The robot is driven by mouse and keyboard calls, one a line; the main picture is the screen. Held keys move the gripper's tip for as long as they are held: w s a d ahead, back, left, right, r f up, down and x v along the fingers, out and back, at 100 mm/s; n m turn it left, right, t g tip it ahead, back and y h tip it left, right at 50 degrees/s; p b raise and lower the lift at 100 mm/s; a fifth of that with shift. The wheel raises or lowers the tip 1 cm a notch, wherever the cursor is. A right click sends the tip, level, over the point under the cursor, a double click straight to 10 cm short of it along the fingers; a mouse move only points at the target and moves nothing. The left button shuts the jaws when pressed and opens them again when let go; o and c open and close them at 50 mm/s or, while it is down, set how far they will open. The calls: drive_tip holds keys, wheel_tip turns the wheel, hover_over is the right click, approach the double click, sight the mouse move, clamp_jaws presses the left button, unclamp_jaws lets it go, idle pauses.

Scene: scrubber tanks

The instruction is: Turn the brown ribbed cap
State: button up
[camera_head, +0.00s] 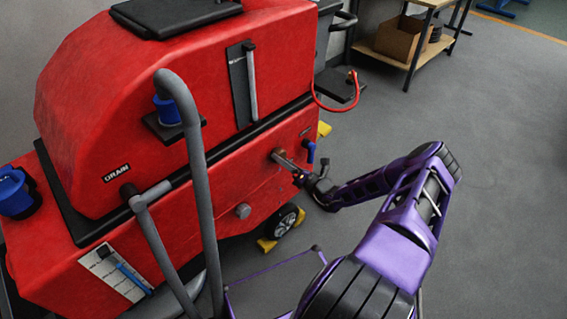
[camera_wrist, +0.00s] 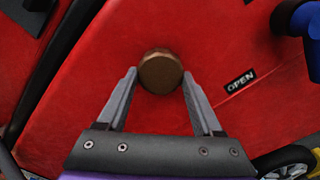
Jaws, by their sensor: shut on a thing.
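The brown cap (camera_wrist: 160,72) sits on the red side of the scrubber tank (camera_wrist: 75,85), and its round end faces the wrist camera. Its ribs are too small to make out. My gripper (camera_wrist: 159,75) has one finger on each side of the cap and is shut on it. In the head view the cap (camera_head: 276,154) shows as a small brown end on the lower red body, with my gripper (camera_head: 290,166) reaching it from the right. The finger contact is partly hidden there. An OPEN label (camera_wrist: 240,81) is right of the cap in the wrist view.
A blue handle (camera_head: 309,151) is just right of the cap. A grey tube rail (camera_head: 197,175) stands in front of the machine. Open floor (camera_head: 490,170) lies to the right.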

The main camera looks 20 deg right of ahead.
drive_tip(key=m+b, duration=0.1)
drive_tip(key=m, duration=0.4)
drive_tip(key=shift+s+a, duration=0.1)
drive_tip(key=shift+m, duration=0.3)
idle(0.4)
drive_tip(key=o, duration=1.4)
drive_tip(key=shift+c, duration=0.2)
drive_tip(key=shift+r, duration=0.1)
drive_tip(key=p+v, duration=0.1)
drive_tip(key=v, duration=1.6)
drive_tip(key=shift+s, duration=0.2)
